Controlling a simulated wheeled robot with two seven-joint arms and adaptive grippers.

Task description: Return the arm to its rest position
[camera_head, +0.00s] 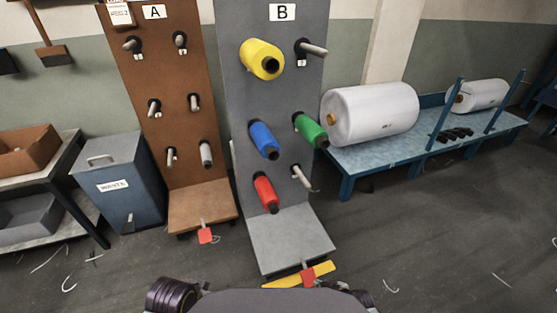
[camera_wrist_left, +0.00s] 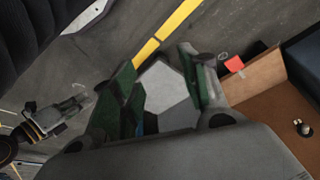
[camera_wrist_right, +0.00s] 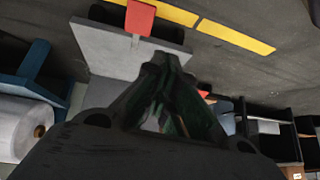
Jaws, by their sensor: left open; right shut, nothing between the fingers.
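My left gripper (camera_wrist_left: 158,60) shows in the left wrist view with its two green-padded fingers spread apart and empty. The grey foot of a board shows between and beyond them. My right gripper (camera_wrist_right: 160,62) shows in the right wrist view with its fingertips together and nothing between them. Behind it lies the grey foot plate (camera_wrist_right: 110,50) with a red tag (camera_wrist_right: 140,17). In the head view only dark parts of my arms show at the bottom edge, low in front of board B. The fingers of both grippers are hard to make out there.
Board B (camera_head: 285,120) holds yellow (camera_head: 262,60), blue (camera_head: 264,140), green (camera_head: 311,131) and red (camera_head: 266,193) spools. Brown board A (camera_head: 165,80) and a waste bin (camera_head: 125,185) stand left. White rolls (camera_head: 370,112) lie on a blue bench right. Floor at right is mostly clear.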

